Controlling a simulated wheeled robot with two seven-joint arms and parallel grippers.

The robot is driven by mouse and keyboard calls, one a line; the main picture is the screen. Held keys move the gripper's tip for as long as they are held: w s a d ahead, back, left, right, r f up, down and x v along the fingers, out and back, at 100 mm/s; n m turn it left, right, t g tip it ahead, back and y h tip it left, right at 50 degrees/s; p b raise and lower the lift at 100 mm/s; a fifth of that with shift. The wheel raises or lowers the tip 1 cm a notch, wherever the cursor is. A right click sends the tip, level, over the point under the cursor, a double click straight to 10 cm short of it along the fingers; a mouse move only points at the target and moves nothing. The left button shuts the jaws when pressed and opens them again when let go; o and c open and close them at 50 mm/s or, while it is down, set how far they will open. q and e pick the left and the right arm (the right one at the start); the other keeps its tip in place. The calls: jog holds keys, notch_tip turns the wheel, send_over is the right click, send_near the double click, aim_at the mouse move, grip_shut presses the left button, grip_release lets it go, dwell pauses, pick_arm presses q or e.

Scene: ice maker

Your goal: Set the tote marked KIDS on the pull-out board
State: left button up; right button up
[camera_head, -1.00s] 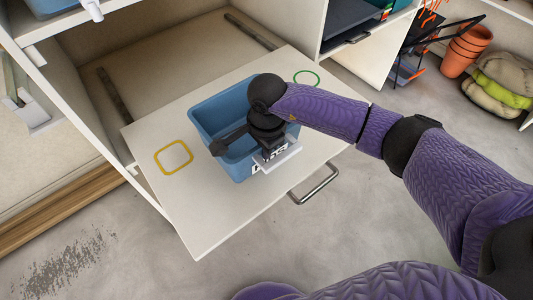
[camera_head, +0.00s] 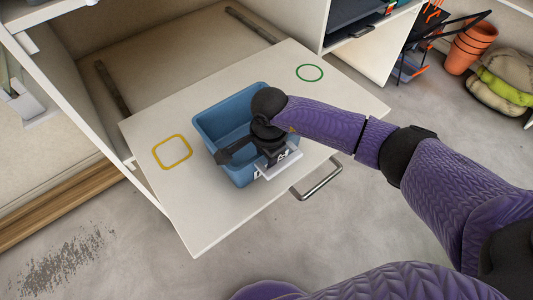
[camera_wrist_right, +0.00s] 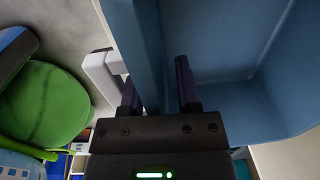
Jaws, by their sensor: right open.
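The blue tote (camera_head: 210,128) sits upright on the pull-out board (camera_head: 190,215), between a yellow square outline and a green ring. A white label holder with dark lettering shows on its front, mostly covered by my gripper, so I cannot read the whole word. My right gripper (camera_head: 262,160) is at the tote's front wall. In the right wrist view my right gripper (camera_wrist_right: 158,95) is open, one finger on each side of the wall of the tote (camera_wrist_right: 215,45). My left gripper is not in view.
The yellow outline (camera_head: 172,151) and green ring (camera_head: 310,72) on the board are bare. A metal handle (camera_head: 318,181) is on the board's front edge. Stacked terracotta pots (camera_head: 468,48) and sacks (camera_head: 497,85) stand at the right. Floor in front is clear.

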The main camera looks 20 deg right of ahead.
pick_arm(q)
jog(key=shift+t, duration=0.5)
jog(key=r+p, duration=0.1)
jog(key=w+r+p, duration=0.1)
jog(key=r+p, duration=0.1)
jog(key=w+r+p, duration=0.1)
jog(key=p, duration=0.1)
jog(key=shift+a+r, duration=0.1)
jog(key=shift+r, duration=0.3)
pick_arm(e)
notch_tip(320, 180, up, 12)
jog(key=shift+s+r, duration=0.2)
jog(key=shift+s, duration=0.1)
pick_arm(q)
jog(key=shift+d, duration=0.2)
pick_arm(e)
jog(key=shift+d, duration=0.1)
